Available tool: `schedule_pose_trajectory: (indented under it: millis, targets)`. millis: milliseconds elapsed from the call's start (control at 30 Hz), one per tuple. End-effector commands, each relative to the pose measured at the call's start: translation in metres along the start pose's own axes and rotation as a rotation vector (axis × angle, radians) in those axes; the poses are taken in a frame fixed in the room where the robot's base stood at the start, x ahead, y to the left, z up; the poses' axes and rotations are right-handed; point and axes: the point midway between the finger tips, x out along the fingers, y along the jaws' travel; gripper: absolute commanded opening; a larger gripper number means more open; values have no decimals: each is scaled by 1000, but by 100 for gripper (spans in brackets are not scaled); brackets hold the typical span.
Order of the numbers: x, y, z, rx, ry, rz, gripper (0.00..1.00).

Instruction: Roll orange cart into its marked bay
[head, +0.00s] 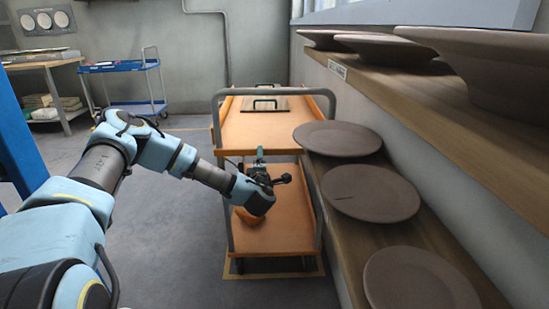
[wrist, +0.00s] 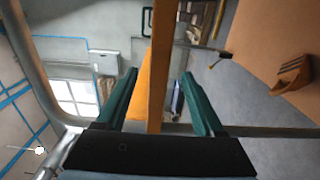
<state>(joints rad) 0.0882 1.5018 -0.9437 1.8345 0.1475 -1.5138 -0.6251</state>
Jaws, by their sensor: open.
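The orange cart (head: 255,133) has two orange shelves and a grey push handle (head: 219,115) at its near end. It stands upright beside the wall shelves, within or over yellow floor lines (head: 290,275). The cart hides most of the marking, so I cannot tell how it sits inside it. My gripper (head: 264,168) is at the near end, just below the upper shelf level. In the wrist view, its green fingers (wrist: 162,100) are open on either side of the upper shelf's orange edge (wrist: 159,65), without visibly gripping it. The grey handle frame (wrist: 265,131) crosses close by.
Dark plates (head: 372,192) sit on wooden shelves close at the right. An orange-brown object (head: 247,216) lies on the lower cart shelf. A blue cart (head: 120,67) and a workbench (head: 42,63) stand far left. Floor left of the orange cart is clear.

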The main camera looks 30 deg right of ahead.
Motion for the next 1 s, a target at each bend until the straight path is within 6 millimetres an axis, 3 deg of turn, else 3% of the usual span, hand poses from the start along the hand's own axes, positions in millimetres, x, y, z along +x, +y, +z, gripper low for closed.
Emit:
schedule_pose_trajectory:
  millis: [100, 300, 700, 1000]
  targets:
    - [26, -3, 0, 1, 0, 4, 70]
    - [52, -2, 0, 1, 0, 2, 70]
    - [60, 0, 1, 1, -2, 0, 70]
    - [60, 0, 1, 1, -2, 0, 36]
